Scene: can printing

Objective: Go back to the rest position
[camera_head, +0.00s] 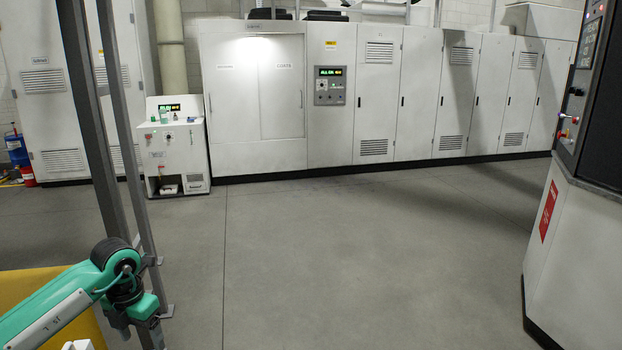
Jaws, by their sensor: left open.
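My left arm, green and white, comes in from the lower left. My left gripper (138,335) points down at the bottom edge of the head view, beside a grey metal post. It is open, with its fingertips partly cut off by the frame edge, and I see nothing held in it. My right gripper is not in view.
A grey metal frame (92,130) stands close to my left arm, with a yellow surface (45,285) behind the arm. A white and dark machine (575,240) stands at the right. White cabinets (420,95) and a small control unit (175,145) line the back. The middle floor is clear.

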